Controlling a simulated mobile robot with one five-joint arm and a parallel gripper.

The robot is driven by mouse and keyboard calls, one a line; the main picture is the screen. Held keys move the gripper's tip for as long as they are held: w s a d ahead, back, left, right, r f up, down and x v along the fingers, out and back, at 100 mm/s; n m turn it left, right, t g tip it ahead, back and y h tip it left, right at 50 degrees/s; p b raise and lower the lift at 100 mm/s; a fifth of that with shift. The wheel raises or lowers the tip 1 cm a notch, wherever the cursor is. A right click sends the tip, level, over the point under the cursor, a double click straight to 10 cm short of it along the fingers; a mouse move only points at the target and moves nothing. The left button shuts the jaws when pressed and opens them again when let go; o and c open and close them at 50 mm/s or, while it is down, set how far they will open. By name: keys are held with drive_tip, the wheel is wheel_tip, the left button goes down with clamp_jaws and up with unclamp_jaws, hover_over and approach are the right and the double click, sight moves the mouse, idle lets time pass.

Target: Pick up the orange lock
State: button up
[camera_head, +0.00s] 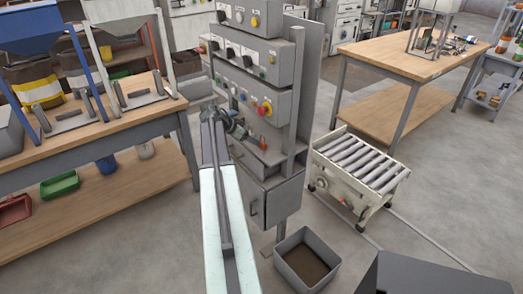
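A small orange-red item that looks like the orange lock (263,143) stands on the narrow ledge of the grey control cabinet, below the button panels. It is very small in this view, so its details are unclear. My arm reaches up from the bottom of the picture. My gripper (238,129) is at its far end, in front of the cabinet and a little left of the lock. The gripper appears apart from the lock. Its fingers are too small and dark to show whether they are open or shut.
The control cabinet (283,203) carries a red emergency button (265,108) above the ledge. A roller conveyor (357,165) stands to its right and a grey bin (306,262) on the floor in front. A wooden workbench (80,140) is at left. Floor at right is partly clear.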

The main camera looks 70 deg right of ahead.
sight(263, 142)
drive_tip(key=shift+s+d+f+b, duration=0.85)
drive_tip(key=shift+s+d+b, duration=0.05)
drive_tip(key=shift+d, duration=0.1)
drive_tip(key=shift+s+d+f, duration=0.1)
drive_tip(key=shift+s+d, duration=0.05)
drive_tip(key=shift+d, duration=0.1)
drive_tip(key=b+x, duration=0.4)
drive_tip(key=x, duration=0.1)
drive_tip(key=shift+s+d, duration=0.1)
clamp_jaws()
drive_tip(key=shift+r+p, duration=0.2)
drive_tip(key=shift+p, duration=0.15)
